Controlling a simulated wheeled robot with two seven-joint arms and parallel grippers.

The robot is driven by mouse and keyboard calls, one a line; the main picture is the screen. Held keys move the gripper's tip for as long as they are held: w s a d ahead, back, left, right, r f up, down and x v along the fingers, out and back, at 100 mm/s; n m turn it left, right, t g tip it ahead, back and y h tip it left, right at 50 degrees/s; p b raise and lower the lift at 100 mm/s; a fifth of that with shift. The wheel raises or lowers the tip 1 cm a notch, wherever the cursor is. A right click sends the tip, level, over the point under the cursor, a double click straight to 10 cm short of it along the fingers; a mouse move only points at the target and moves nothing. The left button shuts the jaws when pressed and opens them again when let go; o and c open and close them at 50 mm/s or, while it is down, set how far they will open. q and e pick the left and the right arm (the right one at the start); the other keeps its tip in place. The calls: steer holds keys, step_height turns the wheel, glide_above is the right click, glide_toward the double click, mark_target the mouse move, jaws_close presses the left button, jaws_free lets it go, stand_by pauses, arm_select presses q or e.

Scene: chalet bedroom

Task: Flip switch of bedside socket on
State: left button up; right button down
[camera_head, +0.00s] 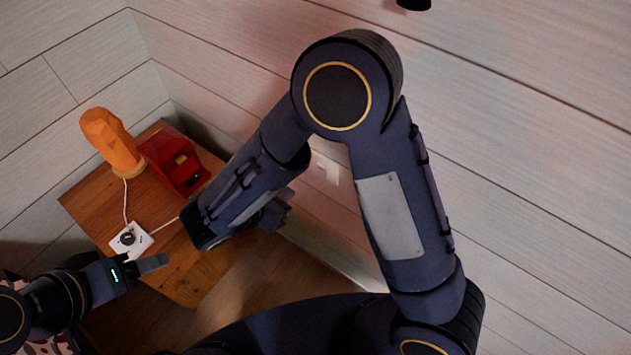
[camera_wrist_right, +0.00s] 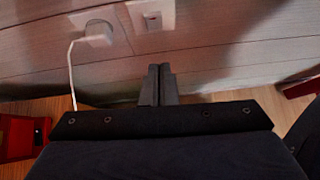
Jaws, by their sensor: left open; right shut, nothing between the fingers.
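In the right wrist view, a white wall plate (camera_wrist_right: 153,15) sits on the grey plank wall. To its left is a white plug (camera_wrist_right: 97,33) with a cable hanging down. White wall fittings (camera_head: 327,168) also show in the head view, partly behind my right arm; the switch position is too small to tell. My right gripper (camera_wrist_right: 160,72) is shut and empty, its tips below the wall plate. It also shows in the head view (camera_head: 283,210), close to the wall. My left gripper (camera_head: 150,262) is open and empty at the table's front left edge.
A wooden bedside table (camera_head: 180,278) stands in the corner. On it are an orange lamp (camera_head: 110,143), a red box-like object (camera_head: 175,163) and a white square device with a black round part (camera_head: 131,240), with cables. My right arm crosses the middle of the head view.

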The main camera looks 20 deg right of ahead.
steer(key=shift+a+f+n, duration=0.35)
steer(key=shift+a+n, duration=0.05)
steer(key=shift+a, duration=0.05)
steer(key=shift+d, duration=0.1)
glide_toward(322, 172)
steer(key=x, duration=0.5)
steer(key=shift+s+a+f, duration=0.2)
steer(key=shift+f, duration=0.1)
steer(key=shift+w+d, duration=0.35)
steer(key=shift+d, duration=0.1)
